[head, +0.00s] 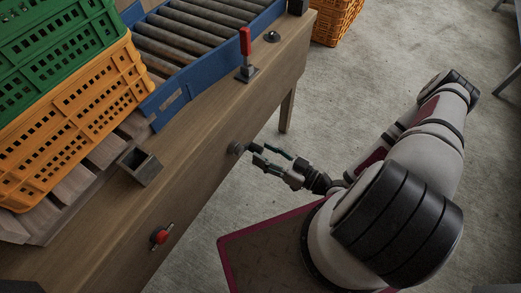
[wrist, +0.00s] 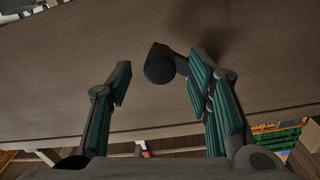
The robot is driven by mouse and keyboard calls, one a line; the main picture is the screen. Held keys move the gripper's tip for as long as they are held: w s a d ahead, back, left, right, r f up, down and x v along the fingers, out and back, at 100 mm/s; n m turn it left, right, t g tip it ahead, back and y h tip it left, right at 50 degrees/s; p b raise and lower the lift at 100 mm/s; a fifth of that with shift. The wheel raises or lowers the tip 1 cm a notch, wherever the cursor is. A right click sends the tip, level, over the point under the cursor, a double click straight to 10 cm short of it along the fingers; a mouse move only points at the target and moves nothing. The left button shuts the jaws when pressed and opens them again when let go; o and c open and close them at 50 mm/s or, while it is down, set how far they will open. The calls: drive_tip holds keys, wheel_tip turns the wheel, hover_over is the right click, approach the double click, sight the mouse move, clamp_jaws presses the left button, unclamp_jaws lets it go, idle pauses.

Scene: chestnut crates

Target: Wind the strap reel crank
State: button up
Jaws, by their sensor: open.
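The strap reel crank (head: 236,148) is a small dark round part on the front face of the wooden bench. In the wrist view, its dark round handle (wrist: 160,67) shows between the fingertips, closer to the right finger, with a short arm running behind that finger. My gripper (head: 256,154) is open in front of the crank, with its two green-padded fingers pointing at the bench face. The fingers also show in the wrist view (wrist: 160,78). I cannot tell whether the right finger touches the crank. The reel itself is not visible.
The bench (head: 205,165) carries a red upright lever (head: 245,42), a blue-framed roller conveyor (head: 170,100), a small grey box (head: 142,166) and stacked orange (head: 130,85) and green crates (head: 105,25). A red knob (head: 160,236) sticks out of the front face.

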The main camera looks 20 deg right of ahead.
drive_tip(key=v, duration=0.9)
drive_tip(key=shift+s+d, duration=0.15)
drive_tip(key=shift+s, duration=0.1)
